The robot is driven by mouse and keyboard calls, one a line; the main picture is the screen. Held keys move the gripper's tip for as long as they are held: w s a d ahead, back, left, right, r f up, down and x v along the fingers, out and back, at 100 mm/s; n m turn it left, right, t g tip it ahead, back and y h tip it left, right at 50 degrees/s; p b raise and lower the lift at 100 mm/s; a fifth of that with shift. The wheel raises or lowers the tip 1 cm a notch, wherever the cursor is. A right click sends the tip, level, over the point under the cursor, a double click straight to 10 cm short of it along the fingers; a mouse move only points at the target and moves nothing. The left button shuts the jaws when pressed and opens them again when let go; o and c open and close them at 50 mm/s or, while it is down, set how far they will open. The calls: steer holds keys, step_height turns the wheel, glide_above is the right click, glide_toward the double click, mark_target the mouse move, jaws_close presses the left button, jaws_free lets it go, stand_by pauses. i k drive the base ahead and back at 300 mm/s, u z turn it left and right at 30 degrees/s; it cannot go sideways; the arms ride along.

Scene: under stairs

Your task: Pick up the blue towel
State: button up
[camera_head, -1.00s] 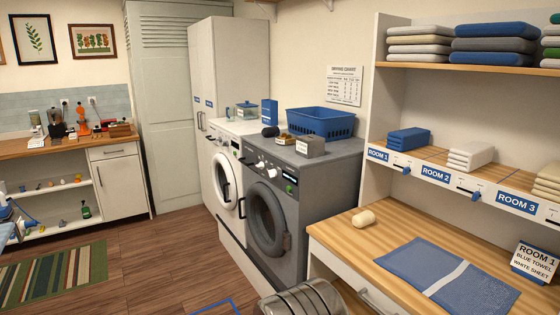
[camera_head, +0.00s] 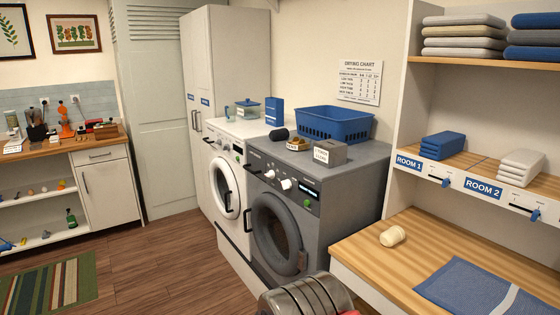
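A blue cloth with a pale stripe (camera_head: 462,288) lies flat on the wooden worktop at the lower right; the picture edge cuts it off. A small folded blue stack (camera_head: 443,145) sits on the shelf above the ROOM 1 label. More folded blue cloth (camera_head: 535,37) lies on the upper shelf at the right edge.
The wooden worktop (camera_head: 440,239) carries a cream roll (camera_head: 393,236) near the flat cloth. A folded white stack (camera_head: 520,168) is above ROOM 2. A grey machine (camera_head: 345,205) with a blue basket (camera_head: 333,124) stands left of the worktop. Brown floor (camera_head: 165,255) is open at left.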

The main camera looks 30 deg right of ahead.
mark_target(439, 146)
steer(key=z, duration=0.3)
steer(key=i, duration=1.25)
steer(key=z, duration=0.4)
